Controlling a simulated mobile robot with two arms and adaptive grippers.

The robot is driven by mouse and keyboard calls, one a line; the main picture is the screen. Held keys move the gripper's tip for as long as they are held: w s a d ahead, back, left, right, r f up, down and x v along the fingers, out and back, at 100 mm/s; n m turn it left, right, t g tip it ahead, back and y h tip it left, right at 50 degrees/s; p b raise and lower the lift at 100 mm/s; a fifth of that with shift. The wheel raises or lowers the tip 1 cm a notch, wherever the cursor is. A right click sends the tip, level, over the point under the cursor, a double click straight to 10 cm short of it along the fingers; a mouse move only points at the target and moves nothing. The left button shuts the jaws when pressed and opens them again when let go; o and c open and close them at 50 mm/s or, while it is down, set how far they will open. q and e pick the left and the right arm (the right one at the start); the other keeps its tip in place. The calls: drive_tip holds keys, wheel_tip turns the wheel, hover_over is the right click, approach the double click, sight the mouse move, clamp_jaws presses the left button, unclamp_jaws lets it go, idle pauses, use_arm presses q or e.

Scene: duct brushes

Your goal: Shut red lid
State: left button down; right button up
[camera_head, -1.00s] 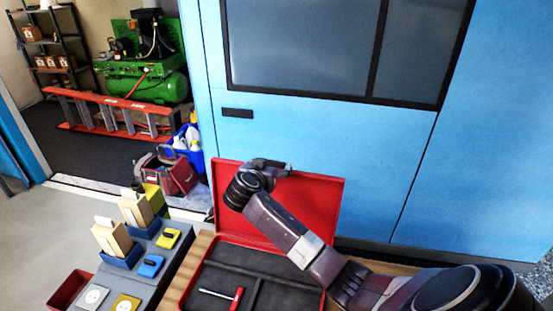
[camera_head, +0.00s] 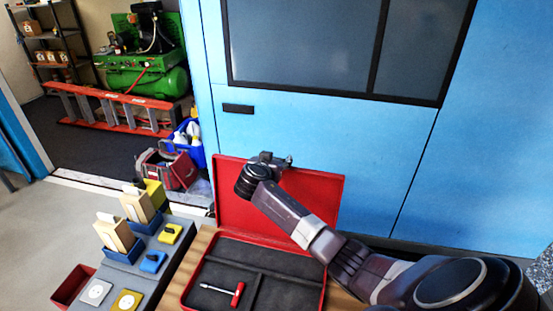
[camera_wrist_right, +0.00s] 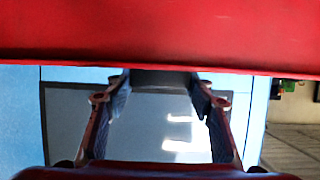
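The red lid (camera_head: 315,198) stands upright and open at the back of the red toolbox, whose dark tray (camera_head: 270,258) faces up. A screwdriver with a red handle (camera_head: 237,294) lies in the tray's front left compartment. My right gripper (camera_head: 272,159) is at the lid's top edge, left of its middle; the wrist is in front of the lid. In the right wrist view the two fingers (camera_wrist_right: 160,112) are spread with nothing between them, and the lid (camera_wrist_right: 160,30) fills the top of the picture. Contact with the lid cannot be told. My left gripper is out of view.
A blue wall (camera_head: 300,125) with a dark window rises close behind the toolbox. To the left, a grey stand (camera_head: 135,265) holds blue and yellow blocks and holders, with a red bin (camera_head: 72,287) beside it. A tool bag (camera_head: 167,168) and a red ladder (camera_head: 110,112) are further back.

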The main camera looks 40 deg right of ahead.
drive_tip(key=c, duration=1)
drive_tip(key=s+a+t+h+b, duration=0.1)
drive_tip(key=s+a+b, duration=0.3)
drive_tip(key=a, duration=0.1)
drive_tip(key=s+a+f+t+h+b, duration=0.1)
drive_tip(key=s+a+b, duration=0.3)
drive_tip(key=a+b, duration=0.1)
drive_tip(key=s+a+h+b, duration=0.1)
drive_tip(key=s+a+b, duration=0.4)
drive_tip(key=a, duration=0.2)
drive_tip(key=shift+a+f+t, duration=0.15)
drive_tip(key=shift+f+t, duration=0.2)
drive_tip(key=shift+t, duration=0.05)
drive_tip(key=shift+w, duration=0.1)
drive_tip(key=o, duration=1.7)
drive_tip(key=v, duration=1.2)
drive_tip(key=shift+w+a+f, duration=0.1)
drive_tip(key=shift+a+f, duration=0.05)
